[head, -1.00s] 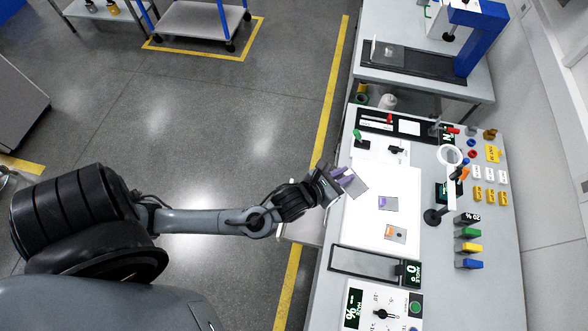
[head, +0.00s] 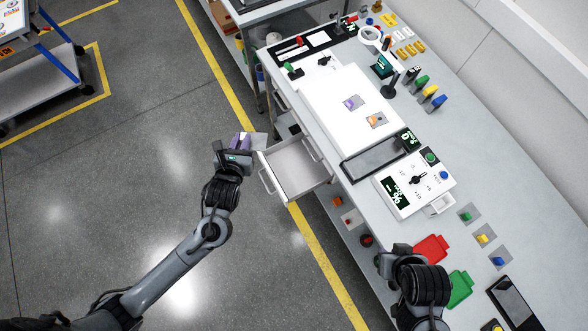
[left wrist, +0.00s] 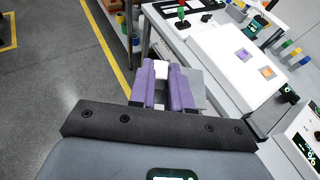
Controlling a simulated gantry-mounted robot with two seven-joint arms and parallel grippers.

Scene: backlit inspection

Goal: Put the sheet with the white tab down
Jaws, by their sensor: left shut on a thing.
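My left gripper (head: 240,146) is shut on the white tab (left wrist: 160,69) of a thin grey sheet (left wrist: 196,86), with the tab between its purple fingers. The sheet also shows in the head view (head: 261,141), partly hidden by the gripper. The gripper holds it in the air just left of the open drawer (head: 312,184). A sheet with a purple tab (head: 352,102) and one with an orange tab (head: 377,120) lie on the white light panel (head: 341,130). My right gripper (head: 386,264) is near the bench's front edge; its fingers are unclear.
The drawer sticks out from the bench front and looks empty. A grey framed tray (head: 370,161) and a control box (head: 415,186) stand near the panel. Red (head: 431,249) and green (head: 461,288) trays lie near my right arm. Open floor is at left.

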